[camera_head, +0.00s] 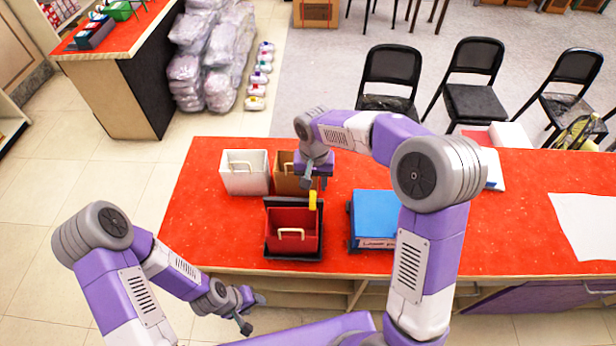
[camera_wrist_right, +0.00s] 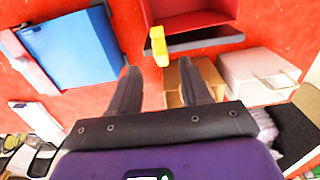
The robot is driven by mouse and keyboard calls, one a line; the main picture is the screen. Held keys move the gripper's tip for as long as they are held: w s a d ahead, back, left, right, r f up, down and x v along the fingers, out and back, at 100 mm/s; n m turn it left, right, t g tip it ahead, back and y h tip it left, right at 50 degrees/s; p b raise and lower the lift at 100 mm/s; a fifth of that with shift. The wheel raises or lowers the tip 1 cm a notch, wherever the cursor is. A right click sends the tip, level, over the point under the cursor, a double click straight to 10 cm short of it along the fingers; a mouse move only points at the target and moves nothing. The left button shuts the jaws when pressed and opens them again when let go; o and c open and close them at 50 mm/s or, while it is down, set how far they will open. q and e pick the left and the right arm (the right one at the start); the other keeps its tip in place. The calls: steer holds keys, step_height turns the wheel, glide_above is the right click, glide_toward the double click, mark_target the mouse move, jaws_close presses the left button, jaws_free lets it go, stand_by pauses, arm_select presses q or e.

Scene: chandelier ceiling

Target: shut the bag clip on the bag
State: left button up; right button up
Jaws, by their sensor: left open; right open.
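The red bag (camera_head: 293,238) with a pale handle stands on the red counter, with a black panel (camera_head: 283,202) along its far side. It also shows at the top of the right wrist view (camera_wrist_right: 192,22). The yellow bag clip (camera_head: 312,201) is at the far right corner of this bag, by the black panel; in the right wrist view (camera_wrist_right: 158,47) it sits at the panel's edge. Whether its jaws are open I cannot tell. My right gripper (camera_head: 315,183) is open and empty, just beyond the clip. My left gripper (camera_head: 253,312) is open and empty, in front of the counter.
A white bag (camera_head: 246,181) and a brown bag (camera_head: 288,184) stand behind the red one; the brown one is close to my right gripper. A blue box (camera_head: 374,216) with a white front label lies to the right. The counter's left front is clear.

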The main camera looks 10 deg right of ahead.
mark_target(313, 194)
steer(key=shift+w, duration=0.4)
step_height(313, 194, down, 7)
steer(key=shift+s+f, duration=0.1)
steer(key=shift+s, duration=0.05)
jaws_close()
